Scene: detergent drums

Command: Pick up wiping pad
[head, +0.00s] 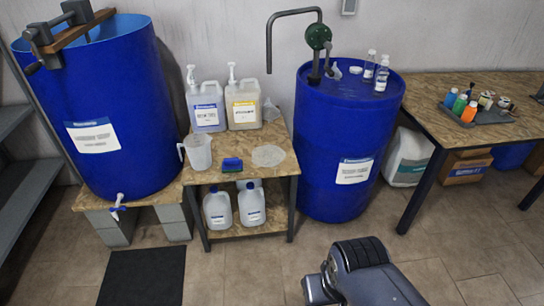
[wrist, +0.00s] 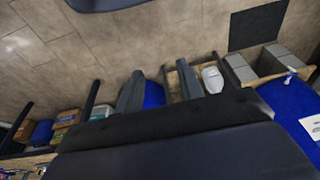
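A small blue pad (head: 232,164), which looks like the wiping pad, lies on the low wooden table (head: 213,177), between a clear measuring jug and a round greyish disc. Its underside edge looks darker. My gripper (wrist: 160,86) shows two grey fingers standing apart in the wrist view, with nothing held between them. In the head view my arm's end is at the bottom, over the floor, well in front of the table and to the right. I cannot make out the pad in the wrist view.
The measuring jug (head: 197,152) and round disc (head: 268,156) flank the pad; two pump bottles (head: 243,106) stand behind. Big blue drums stand left (head: 95,100) and right (head: 345,140). White jugs (head: 252,206) sit on the lower shelf. Floor in front is clear, with a dark mat (head: 142,277).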

